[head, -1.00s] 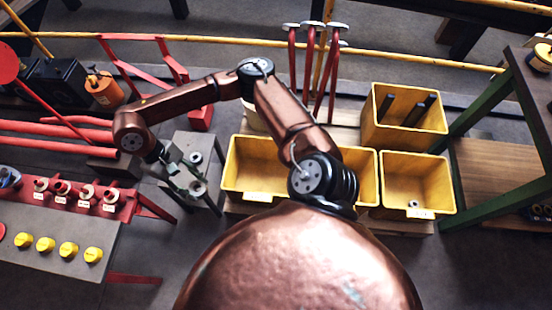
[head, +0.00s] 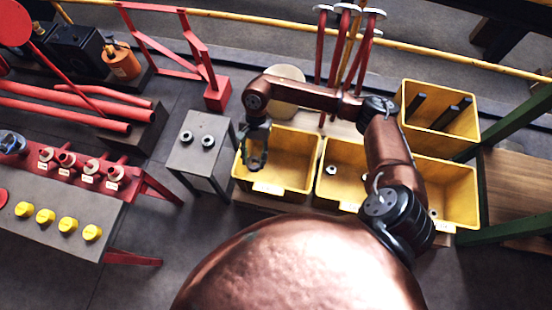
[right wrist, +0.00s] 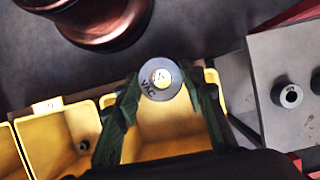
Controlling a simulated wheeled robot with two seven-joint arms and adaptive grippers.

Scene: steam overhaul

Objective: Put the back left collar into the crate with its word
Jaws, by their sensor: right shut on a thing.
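My right gripper (head: 254,160) is above the left yellow crate (head: 308,178), near its left wall. In the right wrist view it is shut on a grey collar (right wrist: 150,90) with "VAC" on its face, held between the fingertips. The left crate looks empty in the head view. The middle crate (head: 322,185) holds a small collar (head: 332,169). The right crate (head: 470,200) is partly behind my arm. The crates' front labels are too small to read. Two collars (head: 187,136) (head: 208,141) stand on the small grey table (head: 190,165). My left gripper is out of view.
A taller yellow crate (head: 472,142) with dark bars stands behind the right crate. At left is a bench (head: 65,250) with yellow caps and red fittings. Red-handled tools (head: 341,45) stand behind the crates. A green-framed table (head: 520,170) is at right.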

